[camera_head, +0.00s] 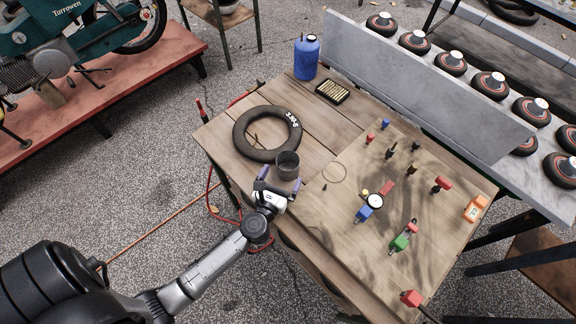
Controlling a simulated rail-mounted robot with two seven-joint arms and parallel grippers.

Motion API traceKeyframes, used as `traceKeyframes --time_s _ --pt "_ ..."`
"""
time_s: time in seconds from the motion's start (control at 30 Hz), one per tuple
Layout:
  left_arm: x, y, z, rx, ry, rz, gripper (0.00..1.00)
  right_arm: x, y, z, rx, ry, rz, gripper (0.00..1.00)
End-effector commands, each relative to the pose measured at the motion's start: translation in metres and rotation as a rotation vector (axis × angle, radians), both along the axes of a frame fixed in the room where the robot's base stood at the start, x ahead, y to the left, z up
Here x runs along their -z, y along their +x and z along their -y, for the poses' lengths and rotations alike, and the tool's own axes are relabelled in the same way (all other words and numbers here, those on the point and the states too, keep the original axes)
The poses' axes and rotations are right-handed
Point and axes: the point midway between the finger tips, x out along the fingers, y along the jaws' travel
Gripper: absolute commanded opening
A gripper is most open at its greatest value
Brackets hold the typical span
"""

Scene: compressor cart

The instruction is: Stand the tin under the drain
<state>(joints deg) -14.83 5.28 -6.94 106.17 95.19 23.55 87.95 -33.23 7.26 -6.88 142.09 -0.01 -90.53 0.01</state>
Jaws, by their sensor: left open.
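A dark grey open-topped tin (288,164) stands upright on the wooden workbench, beside the lower right edge of a black tyre. My left gripper (281,179) is at the near side of the tin, its two purple-padded fingertips spread apart. The fingertips are close to the tin's lower part; I cannot tell whether they touch it. The gripper partly hides the tin's base. I cannot make out a drain in this view. My right gripper is not in view.
The tyre (243,140) lies flat on the workbench (230,165). A blue bottle (306,60) and a tray of small brass-coloured pieces (332,92) stand behind. Several small fittings and a round gauge (375,201) are spread over the right half. A grey panel (420,75) borders the back right.

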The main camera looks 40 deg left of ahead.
Motion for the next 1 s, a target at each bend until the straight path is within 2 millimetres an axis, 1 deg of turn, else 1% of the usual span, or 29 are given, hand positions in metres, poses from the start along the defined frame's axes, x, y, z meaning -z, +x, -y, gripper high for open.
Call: traceKeyframes --time_s 0.13,0.3,0.43,0.6,0.8,1.0 --pt "-0.001 0.01 -0.004 0.0 0.001 0.002 1.0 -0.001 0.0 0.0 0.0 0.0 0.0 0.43" --pt "-0.001 0.031 -0.013 0.0 0.002 0.003 1.0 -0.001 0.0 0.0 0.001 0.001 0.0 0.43" --pt "-0.001 0.044 -0.016 0.0 0.001 0.002 1.0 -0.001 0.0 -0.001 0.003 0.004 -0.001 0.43" --pt "0.0 0.05 -0.018 0.0 0.0 -0.001 1.0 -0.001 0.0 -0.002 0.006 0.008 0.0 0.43" --pt "0.0 0.05 -0.018 0.0 0.0 0.0 1.0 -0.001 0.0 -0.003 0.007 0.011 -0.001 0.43" --pt "0.0 0.05 -0.018 0.0 0.0 0.0 0.81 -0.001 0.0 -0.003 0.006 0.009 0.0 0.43"
